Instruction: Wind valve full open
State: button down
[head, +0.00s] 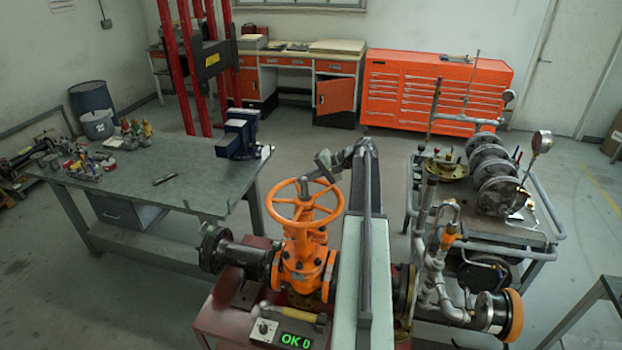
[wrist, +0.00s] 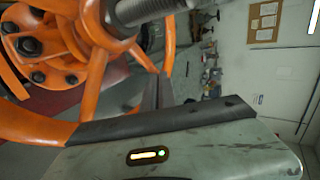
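The orange gate valve (head: 300,262) stands on a red bench, with its orange handwheel (head: 280,218) on top and a grey threaded stem at the hub. In the wrist view the handwheel (wrist: 97,75) is very close, its spokes and rim filling the left side, with the stem (wrist: 145,8) above. My gripper (head: 322,162) is at the far right side of the wheel, by the rim. In the wrist view a dark finger piece (wrist: 160,122) lies beside the rim. Whether the fingers close around the rim is hidden.
A display (head: 295,341) in front of the valve reads "OK 0", beside a yellow-handled tool (head: 290,315). A pipe assembly with gauges (head: 490,200) stands to the right. A workbench (head: 140,185) with a blue vice (head: 238,135) is left. Red posts (head: 185,70) rise behind.

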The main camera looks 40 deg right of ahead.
jog(key=shift+w+a, duration=0.35)
jog(key=shift+w, duration=0.15)
dwell(0.3)
